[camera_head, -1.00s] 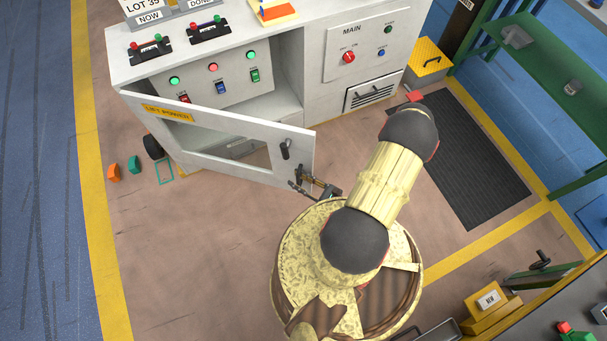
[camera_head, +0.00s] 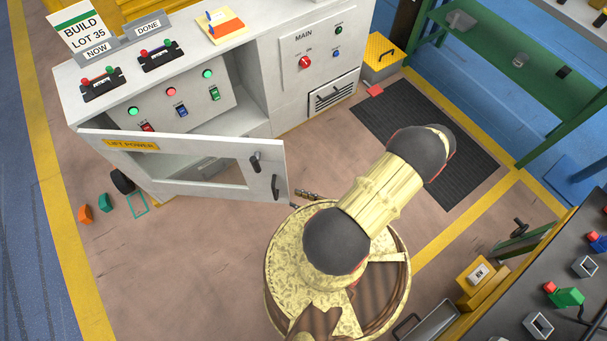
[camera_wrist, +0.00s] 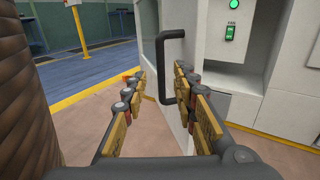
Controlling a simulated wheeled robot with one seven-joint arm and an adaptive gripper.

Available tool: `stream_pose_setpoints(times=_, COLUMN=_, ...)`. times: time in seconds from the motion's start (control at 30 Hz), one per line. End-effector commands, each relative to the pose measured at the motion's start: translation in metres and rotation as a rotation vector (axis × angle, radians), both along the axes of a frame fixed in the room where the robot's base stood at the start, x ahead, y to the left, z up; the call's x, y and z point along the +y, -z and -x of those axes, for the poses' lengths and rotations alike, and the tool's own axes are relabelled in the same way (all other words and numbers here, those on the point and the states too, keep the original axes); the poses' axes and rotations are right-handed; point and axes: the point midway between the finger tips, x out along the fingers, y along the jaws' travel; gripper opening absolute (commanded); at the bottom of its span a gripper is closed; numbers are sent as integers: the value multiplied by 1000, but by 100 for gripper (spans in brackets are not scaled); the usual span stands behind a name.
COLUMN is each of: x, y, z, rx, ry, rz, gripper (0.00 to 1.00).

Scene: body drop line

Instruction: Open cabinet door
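The white cabinet door (camera_head: 215,150) with a yellow LIFT POWER label stands ajar in the head view, swung out from the cabinet (camera_head: 262,105). Its hinge side is at the left. A black bar handle (camera_head: 275,187) is near its free right edge, with a small black latch (camera_head: 254,162) above it. My gripper (camera_head: 307,196) is just right of the handle, apart from it and partly hidden by my arm. In the wrist view my gripper (camera_wrist: 160,82) is open, with the handle (camera_wrist: 163,70) showing between the fingertips, ahead of them.
A control panel (camera_head: 180,100) with lit buttons is inside the cabinet. A black mat (camera_head: 440,150) and yellow box (camera_head: 383,58) lie to the right. Orange and teal blocks (camera_head: 86,213) are on the floor at left. A dark bench (camera_head: 550,290) stands lower right.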

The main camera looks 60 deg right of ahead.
Motion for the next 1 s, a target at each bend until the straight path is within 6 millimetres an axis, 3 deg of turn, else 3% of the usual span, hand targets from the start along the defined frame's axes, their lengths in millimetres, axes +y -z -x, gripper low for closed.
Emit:
stream_pose_setpoints(times=0.2, x=-4, y=0, z=14, rx=0, ry=1, rz=0, gripper=28)
stream_pose_setpoints(times=0.53, x=-4, y=0, z=16, rx=1, ry=0, rz=0, gripper=28)
stream_pose_setpoints(times=0.67, x=-4, y=-2, z=15, rx=3, ry=-18, rz=7, gripper=22)
stream_pose_setpoints(times=0.83, x=-8, y=-20, z=15, rx=36, ry=-177, rz=65, gripper=12)
stream_pose_setpoints(times=1.0, x=-14, y=-52, z=14, rx=103, ry=-464, rz=177, gripper=2)
